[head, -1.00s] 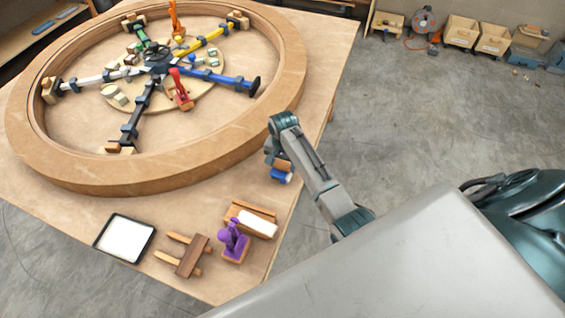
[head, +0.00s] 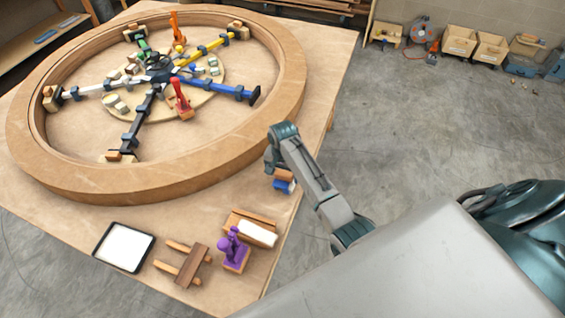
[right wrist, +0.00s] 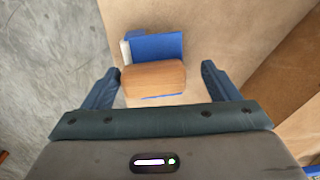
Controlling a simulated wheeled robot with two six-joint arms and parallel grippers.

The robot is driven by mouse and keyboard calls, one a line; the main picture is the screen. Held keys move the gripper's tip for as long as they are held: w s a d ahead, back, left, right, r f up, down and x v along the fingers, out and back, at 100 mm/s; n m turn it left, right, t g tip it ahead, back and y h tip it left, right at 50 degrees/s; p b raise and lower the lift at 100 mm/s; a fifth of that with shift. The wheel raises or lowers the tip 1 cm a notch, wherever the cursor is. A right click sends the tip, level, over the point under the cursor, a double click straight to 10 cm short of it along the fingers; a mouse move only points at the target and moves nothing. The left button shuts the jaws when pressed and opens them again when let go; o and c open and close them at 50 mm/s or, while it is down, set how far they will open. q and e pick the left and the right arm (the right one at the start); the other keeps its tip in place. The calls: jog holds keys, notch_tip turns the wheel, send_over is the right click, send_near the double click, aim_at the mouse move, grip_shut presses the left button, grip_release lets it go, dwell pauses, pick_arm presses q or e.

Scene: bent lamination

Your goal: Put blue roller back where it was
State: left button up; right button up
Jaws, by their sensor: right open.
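The blue roller (head: 285,187) is on the table near its right edge, below my right gripper (head: 275,165). In the right wrist view its blue part (right wrist: 157,46) lies beyond a rounded wooden block (right wrist: 153,78), with a small white piece at its left end. My right gripper (right wrist: 158,73) is open, one finger on each side of the wooden block, with gaps visible on both sides. The wooden block partly hides the blue part. Whether the roller touches the table is hard to tell. My left gripper is not in view.
A large wooden ring (head: 120,185) with coloured clamp arms fills the table's far part. Near the front are a white tray (head: 124,246), a brown wooden piece with pegs (head: 183,264), a purple tool (head: 235,250) and a wooden holder with a white piece (head: 252,228). Bare table lies between.

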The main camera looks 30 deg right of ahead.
aim_at(282, 172)
notch_tip(282, 172, up, 8)
jog(key=b, duration=0.3)
jog(key=shift+w+r, duration=0.1)
jog(key=shift+r, duration=2)
